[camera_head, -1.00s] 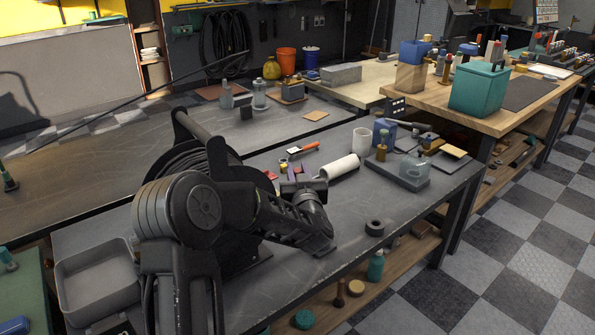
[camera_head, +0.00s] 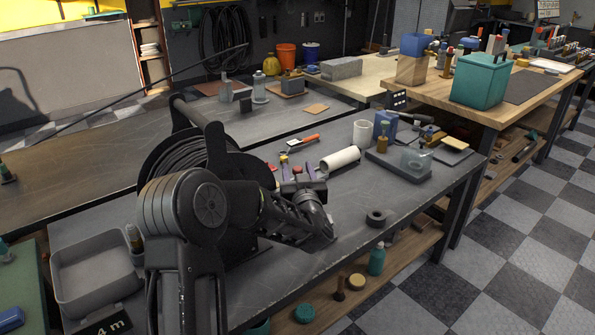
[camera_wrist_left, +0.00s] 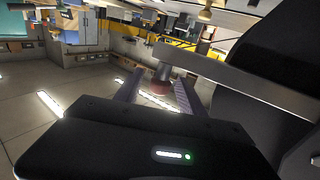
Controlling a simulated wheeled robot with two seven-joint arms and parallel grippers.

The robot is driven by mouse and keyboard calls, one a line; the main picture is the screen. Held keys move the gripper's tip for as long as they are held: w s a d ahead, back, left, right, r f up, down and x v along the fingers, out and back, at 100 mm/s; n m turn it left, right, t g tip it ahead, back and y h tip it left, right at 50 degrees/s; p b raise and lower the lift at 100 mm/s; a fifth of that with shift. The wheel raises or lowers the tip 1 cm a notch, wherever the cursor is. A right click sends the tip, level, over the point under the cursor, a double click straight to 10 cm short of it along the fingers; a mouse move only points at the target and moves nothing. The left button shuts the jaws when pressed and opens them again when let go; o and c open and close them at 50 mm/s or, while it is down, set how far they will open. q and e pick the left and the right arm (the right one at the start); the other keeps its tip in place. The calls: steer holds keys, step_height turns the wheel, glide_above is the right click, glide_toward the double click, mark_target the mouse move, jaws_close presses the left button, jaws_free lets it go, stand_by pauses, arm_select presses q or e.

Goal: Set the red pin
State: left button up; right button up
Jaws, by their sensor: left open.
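My left arm reaches from the bottom left past the black cable drum (camera_head: 185,155) of the drain machine. My left gripper (camera_head: 297,171) is over the dark bench just right of the drum, with its two fingers apart. A small red piece, apparently the red pin (camera_head: 298,169), shows between the fingers. The pin's seat is hidden. My right gripper is out of view.
A white roll (camera_head: 340,158) lies just right of the gripper, and an orange-handled tool (camera_head: 304,141) lies behind it. A black tape ring (camera_head: 376,217) and a grey tray with a clear container (camera_head: 416,160) are farther right. The bench front is mostly clear.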

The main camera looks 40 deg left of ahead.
arm_select(q)
steer(key=v, duration=0.7)
steer(key=shift+s+d, duration=0.25)
steer(key=shift+s, duration=0.05)
stand_by(0.4)
